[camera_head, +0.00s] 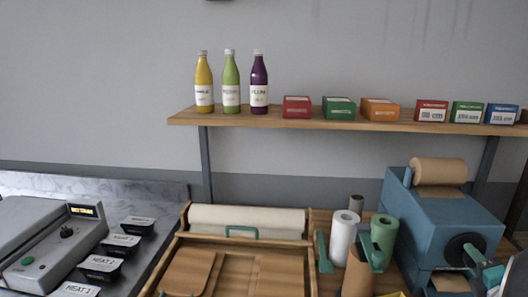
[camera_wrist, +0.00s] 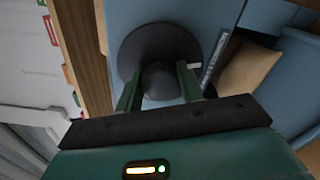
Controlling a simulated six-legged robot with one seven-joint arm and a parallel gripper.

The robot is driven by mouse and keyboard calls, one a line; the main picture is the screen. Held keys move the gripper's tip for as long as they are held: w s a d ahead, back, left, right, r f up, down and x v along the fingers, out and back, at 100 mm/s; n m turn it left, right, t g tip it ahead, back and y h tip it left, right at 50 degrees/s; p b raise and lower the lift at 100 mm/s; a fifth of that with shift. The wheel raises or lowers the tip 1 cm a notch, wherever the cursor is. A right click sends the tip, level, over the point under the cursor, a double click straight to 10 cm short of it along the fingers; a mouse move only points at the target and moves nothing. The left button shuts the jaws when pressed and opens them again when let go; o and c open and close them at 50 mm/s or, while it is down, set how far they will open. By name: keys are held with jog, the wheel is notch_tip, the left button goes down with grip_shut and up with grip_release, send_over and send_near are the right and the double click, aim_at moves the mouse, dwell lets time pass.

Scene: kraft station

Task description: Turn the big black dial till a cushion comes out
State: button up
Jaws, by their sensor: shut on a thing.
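The big black dial (camera_head: 466,250) is on the front of the blue machine (camera_head: 430,205) at the right in the head view. In the wrist view the dial (camera_wrist: 150,45) is a round black disc with a knob (camera_wrist: 160,80) at its middle. My gripper (camera_wrist: 160,85) has its two green fingers on either side of the knob, shut on it. In the head view my gripper (camera_head: 484,267) reaches the dial from the lower right. A roll of brown paper (camera_head: 440,171) sits on top of the machine. Brown paper (camera_head: 450,284) shows below the dial, and also in the wrist view (camera_wrist: 250,66).
White, green and brown rolls (camera_head: 343,240) stand left of the machine. A wooden tray (camera_head: 240,245) is further left, and a grey device (camera_head: 50,240) at the far left. A shelf (camera_head: 300,124) above holds bottles and small boxes.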

jog(key=shift+w+a+r, duration=0.1)
jog(key=shift+w+a, duration=0.15)
jog(key=shift+w, duration=0.1)
jog(key=m, duration=0.4)
jog(key=shift+m, duration=0.4)
jog(key=m, duration=0.5)
jog(key=o, duration=0.9)
jog(key=shift+a+f, duration=0.1)
jog(key=shift+f, duration=0.15)
jog(key=shift+s, duration=0.15)
